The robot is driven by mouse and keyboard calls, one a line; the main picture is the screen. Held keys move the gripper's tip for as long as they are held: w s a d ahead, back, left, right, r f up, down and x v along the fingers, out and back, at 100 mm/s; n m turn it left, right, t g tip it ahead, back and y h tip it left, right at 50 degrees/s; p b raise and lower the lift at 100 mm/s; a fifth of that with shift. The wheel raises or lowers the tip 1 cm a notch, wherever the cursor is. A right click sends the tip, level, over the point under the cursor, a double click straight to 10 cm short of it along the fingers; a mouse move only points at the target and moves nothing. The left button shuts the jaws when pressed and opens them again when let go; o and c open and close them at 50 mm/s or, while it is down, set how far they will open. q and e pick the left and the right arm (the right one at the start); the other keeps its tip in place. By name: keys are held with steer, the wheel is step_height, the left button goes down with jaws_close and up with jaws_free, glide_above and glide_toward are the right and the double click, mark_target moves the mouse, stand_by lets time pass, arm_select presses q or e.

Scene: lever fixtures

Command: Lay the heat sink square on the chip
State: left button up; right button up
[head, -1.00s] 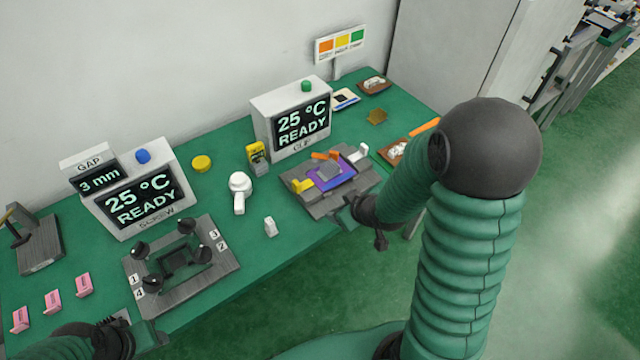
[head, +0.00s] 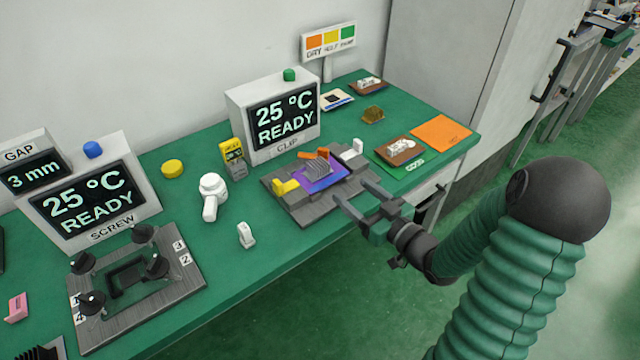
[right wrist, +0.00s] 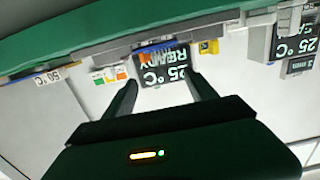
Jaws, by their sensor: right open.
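The grey finned heat sink (head: 318,169) sits over the purple board (head: 308,186) in the dark clip fixture (head: 291,209). The chip is not visible, so I cannot tell how squarely the heat sink lies on it. A yellow part (head: 285,187), an orange lever (head: 313,154) and a white part (head: 356,148) stand around the board. My right gripper (head: 355,194) is open and empty, in front and to the right of the fixture, apart from the heat sink. Its two spread fingers also show in the right wrist view (right wrist: 163,92). My left gripper is not in view.
The CLIP display (head: 284,115) stands behind the fixture. A screw fixture (head: 190,290) with black knobs is at left. A white tool (head: 211,196) and small white block (head: 246,235) lie between. Brown trays (head: 400,150) and an orange sheet (head: 441,133) are at right.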

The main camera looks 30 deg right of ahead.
mark_target(324, 169)
steer(key=w, duration=0.2)
steer(key=w+a, duration=0.1)
steer(key=w, duration=0.4)
steer(key=shift+a, duration=0.3)
steer(key=w, duration=0.1)
steer(key=w+b, duration=0.1)
steer(key=w, duration=0.1)
steer(key=w+f+b, duration=0.1)
steer(key=w, duration=0.1)
steer(key=shift+w+d, duration=0.15)
steer(key=shift+w, duration=0.1)
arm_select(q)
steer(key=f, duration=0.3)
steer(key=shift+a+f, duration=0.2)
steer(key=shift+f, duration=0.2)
arm_select(e)
steer(key=shift+r, duration=0.2)
steer(key=shift+s+a, duration=0.1)
steer(key=shift+a, duration=0.1)
steer(key=shift+c, duration=1.4)
steer(key=shift+d, duration=0.1)
jaws_close()
